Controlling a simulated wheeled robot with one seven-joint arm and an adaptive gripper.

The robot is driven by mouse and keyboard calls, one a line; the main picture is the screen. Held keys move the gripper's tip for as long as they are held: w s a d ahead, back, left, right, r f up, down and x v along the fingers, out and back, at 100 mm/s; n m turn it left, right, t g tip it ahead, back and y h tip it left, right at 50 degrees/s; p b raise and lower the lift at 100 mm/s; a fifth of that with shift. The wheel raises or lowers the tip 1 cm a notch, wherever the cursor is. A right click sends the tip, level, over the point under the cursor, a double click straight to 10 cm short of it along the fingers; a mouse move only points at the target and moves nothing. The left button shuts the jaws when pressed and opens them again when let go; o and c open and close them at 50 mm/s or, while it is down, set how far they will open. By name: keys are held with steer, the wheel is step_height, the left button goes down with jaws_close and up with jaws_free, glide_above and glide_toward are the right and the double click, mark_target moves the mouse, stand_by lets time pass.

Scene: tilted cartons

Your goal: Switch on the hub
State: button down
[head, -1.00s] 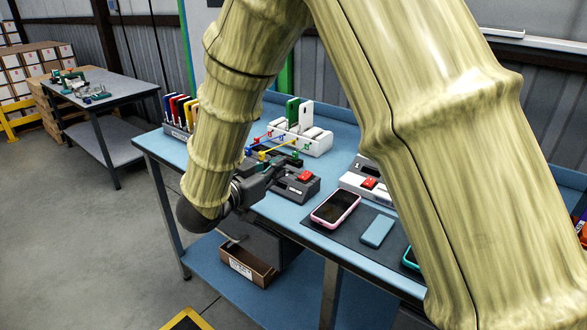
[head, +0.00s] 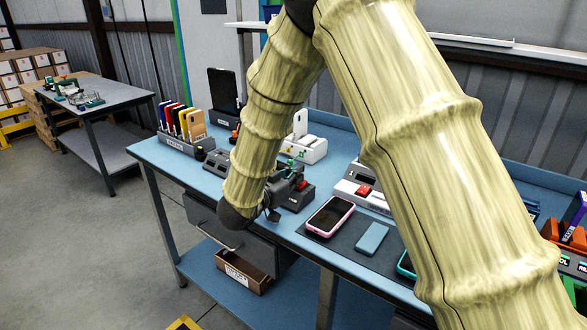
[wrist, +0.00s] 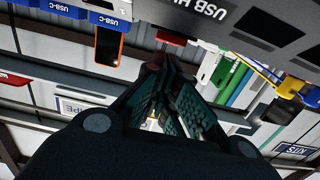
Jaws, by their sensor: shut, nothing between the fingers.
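The hub is a dark grey box lettered "USB H…" (wrist: 250,22) in the wrist view.
A pale unit with another red button (head: 364,190) stands right of the hub. A pink-edged phone (head: 330,216) and a blue-grey slab (head: 371,239) lie in front. A white charging stand (head: 310,150) is behind. A rack of coloured cases (head: 181,140) stands left.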

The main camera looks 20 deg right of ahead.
steer(key=shift+d+f, duration=0.1)
steer(key=shift+f, duration=0.15)
steer(key=shift+r, duration=0.1)
steer(key=shift+w+d+g+y+p, duration=0.2)
steer(key=shift+g+y+p, duration=0.25)
steer(key=shift+p, duration=0.7)
steer(key=shift+f, duration=0.35)
steer(key=shift+r, duration=0.15)
steer(key=r+p, duration=0.3)
steer(key=r, duration=0.1)
steer(key=shift+w+d, duration=0.15)
steer(key=shift+d, duration=0.1)
steer(key=r+b+v, duration=0.1)
steer(key=r+v, duration=0.1)
steer(key=v, duration=0.7)
steer(key=shift+b, duration=0.35)
steer(key=shift+a+r, duration=0.1)
